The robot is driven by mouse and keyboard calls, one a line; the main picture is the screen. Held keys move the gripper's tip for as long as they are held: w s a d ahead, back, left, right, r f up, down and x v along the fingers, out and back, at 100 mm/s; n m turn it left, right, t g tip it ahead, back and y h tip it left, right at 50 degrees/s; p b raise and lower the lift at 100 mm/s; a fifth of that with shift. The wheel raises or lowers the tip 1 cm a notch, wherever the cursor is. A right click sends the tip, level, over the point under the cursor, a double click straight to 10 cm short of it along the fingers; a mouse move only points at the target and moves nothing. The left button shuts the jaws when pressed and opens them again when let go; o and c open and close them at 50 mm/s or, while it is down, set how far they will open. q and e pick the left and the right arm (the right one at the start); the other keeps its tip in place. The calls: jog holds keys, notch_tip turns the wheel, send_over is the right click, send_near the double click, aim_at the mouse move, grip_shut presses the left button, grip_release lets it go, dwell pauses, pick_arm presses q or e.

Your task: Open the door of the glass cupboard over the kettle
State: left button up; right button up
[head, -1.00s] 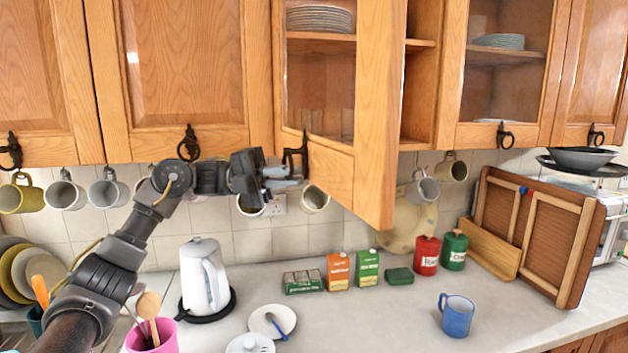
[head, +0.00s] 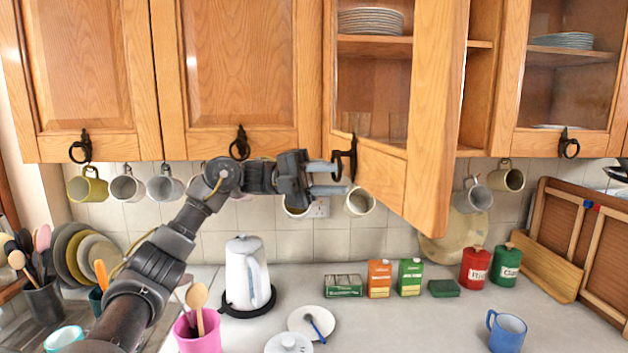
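The glass cupboard door (head: 428,120) stands swung out from the cabinet front, above and to the right of the white kettle (head: 245,275). Plates show through its glass. A black ring handle (head: 347,157) hangs at its lower left. My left gripper (head: 340,180) is open, its two pale fingers apart and pointing right. The upper fingertip is close beside the handle; I cannot tell whether it touches. Nothing shows between the fingers. My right gripper is out of view.
Mugs hang below the cupboards, one (head: 360,202) just under my fingertips. A pink pot (head: 197,335) of utensils, a saucer (head: 303,325), boxes and tins stand on the counter. The closed wooden door (head: 237,70) is left of the glass one.

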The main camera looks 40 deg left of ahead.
pick_arm(q)
jog(key=a+f, duration=0.1)
jog(key=a, duration=0.9)
jog(key=shift+s+f+b, duration=0.15)
jog(key=shift+s+b, duration=0.05)
jog(key=shift+b, duration=0.25)
